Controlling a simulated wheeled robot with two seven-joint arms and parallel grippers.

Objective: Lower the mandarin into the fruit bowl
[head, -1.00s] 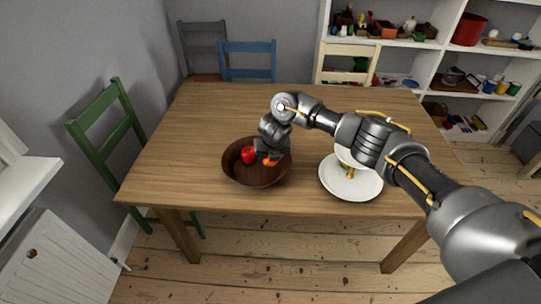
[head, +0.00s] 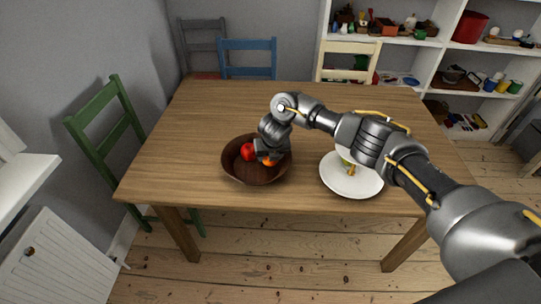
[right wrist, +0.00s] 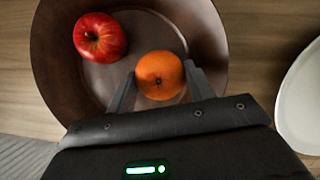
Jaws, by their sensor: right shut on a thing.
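The fruit bowl (head: 240,178), dark brown and round, stands on the wooden table; it also shows in the right wrist view (right wrist: 55,60). A red apple (head: 248,152) lies in it; in the right wrist view the apple (right wrist: 99,37) is at upper left, apart from the mandarin. The orange mandarin (right wrist: 159,75) is between the fingers of my right gripper (right wrist: 160,82), which is shut on it. In the head view the mandarin (head: 269,162) is at the bowl's right inside, partly hidden by the gripper (head: 268,155). I cannot tell whether it touches the bowl's bottom. My left gripper is not in view.
A white plate (head: 350,187) with something yellow on it stands right of the bowl, partly behind my right arm. Chairs in green (head: 105,135), blue (head: 247,60), grey and cream surround the table (head: 200,110). The table's left and back areas are clear.

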